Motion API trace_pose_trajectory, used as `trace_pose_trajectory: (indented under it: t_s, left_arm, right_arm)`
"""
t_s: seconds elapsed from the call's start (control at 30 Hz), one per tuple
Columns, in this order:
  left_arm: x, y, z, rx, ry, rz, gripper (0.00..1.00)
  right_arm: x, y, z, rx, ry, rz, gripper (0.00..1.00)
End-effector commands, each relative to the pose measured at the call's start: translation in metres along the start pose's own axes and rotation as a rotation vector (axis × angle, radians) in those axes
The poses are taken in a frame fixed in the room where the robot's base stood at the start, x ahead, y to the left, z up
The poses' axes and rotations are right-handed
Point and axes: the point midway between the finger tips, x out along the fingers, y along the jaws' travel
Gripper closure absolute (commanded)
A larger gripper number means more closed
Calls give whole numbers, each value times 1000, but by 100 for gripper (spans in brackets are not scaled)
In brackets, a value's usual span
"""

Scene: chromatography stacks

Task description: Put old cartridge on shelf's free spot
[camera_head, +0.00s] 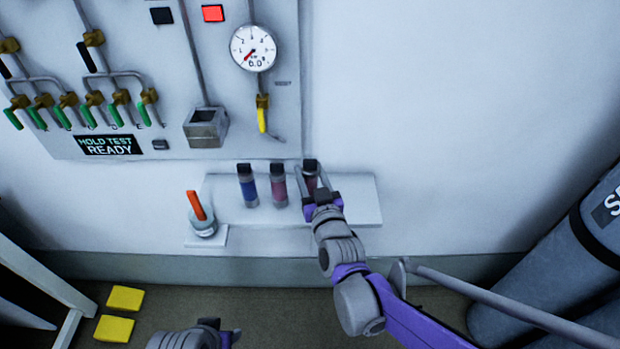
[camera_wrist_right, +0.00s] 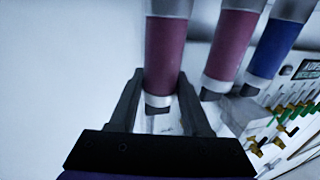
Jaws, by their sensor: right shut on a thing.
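My right gripper (camera_head: 318,186) is at the shelf (camera_head: 362,205) on the wall, shut on a maroon cartridge (camera_head: 310,181) with a black cap. In the right wrist view this cartridge (camera_wrist_right: 165,55) is between the two fingers. Its lower end is hidden by the gripper in the head view, so I cannot tell whether it touches the shelf. To its left stand another maroon cartridge (camera_head: 278,186) and a blue cartridge (camera_head: 248,187), both upright on the shelf.
A small holder with an orange stick (camera_head: 197,206) stands on a ledge left of the shelf. Above is a panel with valves, an empty square metal socket (camera_head: 205,128), a gauge (camera_head: 253,48) and a "HOLD TEST READY" display (camera_head: 108,145). Grey cylinders (camera_head: 560,255) stand at right.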

Motion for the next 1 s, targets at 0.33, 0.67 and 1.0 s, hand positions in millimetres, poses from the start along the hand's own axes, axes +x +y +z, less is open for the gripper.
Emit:
trace_pose_trajectory:
  t_s: [0.33,0.67,1.0]
  left_arm:
    - [4,0,2,0,-2,0,50]
    - [6,0,2,0,-2,0,50]
    - [3,0,1,0,-1,0,50]
  right_arm:
    - [0,0,10,0,1,0,100]
    - [0,0,13,0,0,0,22]
    - [-3,0,8,0,0,0,22]
